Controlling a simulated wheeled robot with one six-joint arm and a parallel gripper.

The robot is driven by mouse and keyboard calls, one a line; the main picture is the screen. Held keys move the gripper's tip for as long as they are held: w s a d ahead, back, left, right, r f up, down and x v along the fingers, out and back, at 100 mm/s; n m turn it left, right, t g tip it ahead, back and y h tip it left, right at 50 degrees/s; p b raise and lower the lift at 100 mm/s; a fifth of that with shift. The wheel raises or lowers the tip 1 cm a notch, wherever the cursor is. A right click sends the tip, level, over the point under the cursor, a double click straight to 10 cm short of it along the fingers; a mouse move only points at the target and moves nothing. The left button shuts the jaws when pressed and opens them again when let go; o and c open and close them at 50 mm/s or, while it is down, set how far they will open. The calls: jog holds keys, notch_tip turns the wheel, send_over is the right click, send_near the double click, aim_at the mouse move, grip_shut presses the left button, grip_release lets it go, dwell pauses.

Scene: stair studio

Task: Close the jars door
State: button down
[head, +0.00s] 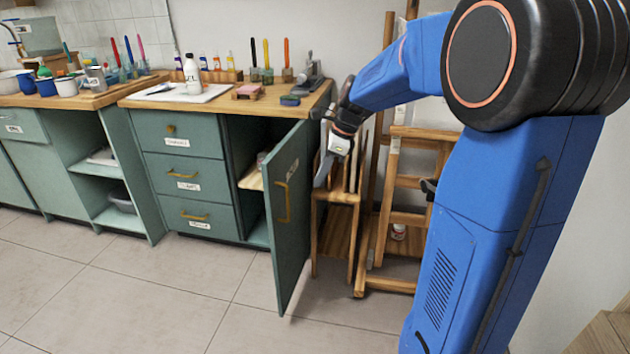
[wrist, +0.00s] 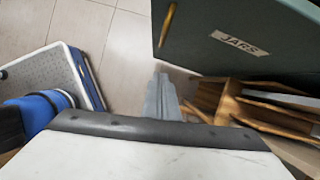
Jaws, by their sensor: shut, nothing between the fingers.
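The jars door (head: 292,225) is a green cabinet door standing part open at the right end of the counter unit. Its outer face shows a brass bar handle (head: 282,200). In the wrist view, the door (wrist: 240,62) carries a "JARS" label (wrist: 240,43), and its handle (wrist: 167,24) is near the top. My gripper (head: 321,172) is shut and empty, right of the door in the head view, beside its outer face. Its fingertips (wrist: 161,98) point toward the floor below the door in the wrist view, with a visible gap to it.
A shelf (head: 256,178) shows inside the open cabinet. A wooden stool (head: 335,235) and an easel-like frame (head: 400,220) stand close on the right. Drawers (head: 181,172) are left of the opening. Tiled floor (head: 170,290) in front is clear.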

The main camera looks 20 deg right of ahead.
jog(key=w+a+f, duration=0.3)
jog(key=a+f, duration=0.3)
jog(key=f, duration=0.1)
jog(key=shift+w+f, duration=0.15)
jog(key=shift+f, duration=0.05)
jog(key=shift+a, duration=0.15)
